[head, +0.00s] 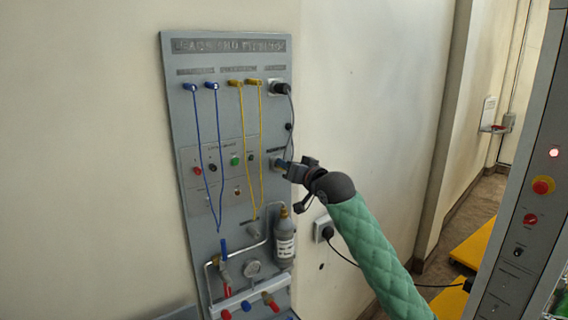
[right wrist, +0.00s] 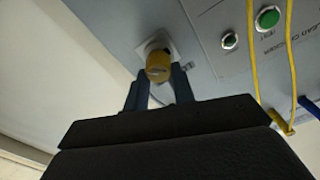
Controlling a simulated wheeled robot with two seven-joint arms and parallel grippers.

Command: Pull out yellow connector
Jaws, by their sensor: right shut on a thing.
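The yellow connector (right wrist: 158,66) shows in the right wrist view, between the two dark fingers of my right gripper (right wrist: 159,88). It sits at a pale square socket plate (right wrist: 150,45) on the grey panel. Whether it is fully seated there I cannot tell. In the head view my right gripper (head: 287,168) is at the panel's right edge, shut on the connector, which is mostly hidden there. My left gripper is not in view.
The grey panel (head: 225,125) carries blue leads (head: 203,140), yellow leads (head: 242,140), buttons, a gas bottle (head: 284,240) and a gauge. A black plug (head: 281,88) with a cable is above my gripper. A wall outlet (head: 324,230) is below. A control cabinet (head: 520,230) stands at right.

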